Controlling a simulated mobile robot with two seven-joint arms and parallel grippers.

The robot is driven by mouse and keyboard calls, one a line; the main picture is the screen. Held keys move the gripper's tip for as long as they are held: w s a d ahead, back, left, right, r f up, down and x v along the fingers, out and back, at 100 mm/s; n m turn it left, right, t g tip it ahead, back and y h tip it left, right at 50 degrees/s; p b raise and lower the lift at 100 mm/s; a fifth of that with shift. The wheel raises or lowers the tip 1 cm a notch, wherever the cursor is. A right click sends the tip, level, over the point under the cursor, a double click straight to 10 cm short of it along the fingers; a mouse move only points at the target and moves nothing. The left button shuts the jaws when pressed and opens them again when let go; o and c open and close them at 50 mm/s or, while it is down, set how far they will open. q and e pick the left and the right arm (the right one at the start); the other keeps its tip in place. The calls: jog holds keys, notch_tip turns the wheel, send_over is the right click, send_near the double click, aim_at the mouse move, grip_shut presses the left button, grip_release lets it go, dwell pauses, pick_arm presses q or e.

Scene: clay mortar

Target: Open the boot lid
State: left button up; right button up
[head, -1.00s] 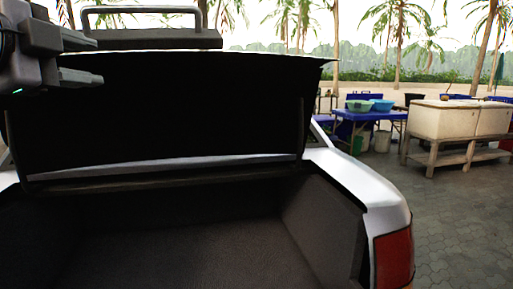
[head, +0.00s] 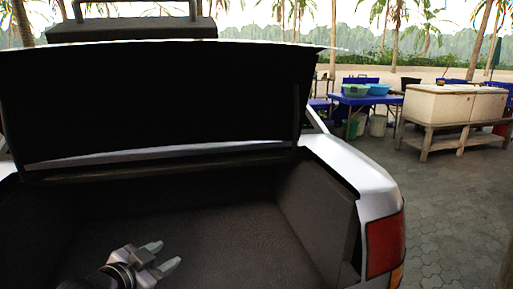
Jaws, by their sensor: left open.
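The boot lid (head: 160,95) stands raised, its dark inner side facing me, above the open boot of a white car. The boot floor (head: 225,225) is dark and bare. My left gripper (head: 166,256) shows at the bottom left, in front of or over the boot floor, with its two pale fingers apart and nothing between them. It is well below the lid and apart from it. My right gripper is not in view.
The car's white rear corner with a red tail light (head: 384,243) bounds the boot at right. Beyond it is open paving (head: 450,210). A blue table (head: 365,100) with basins and a pale double sink unit (head: 452,104) stand further back.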

pick_arm(q)
jog(key=s+f+n+g+y+p, duration=0.1)
jog(key=s+f+n, duration=0.5)
jog(key=s+f, duration=1.7)
jog(key=shift+s+a+f+g+y, duration=0.15)
jog(key=shift+s+g+y, duration=0.35)
jog(key=shift+s+g, duration=0.3)
jog(key=shift+a, duration=0.1)
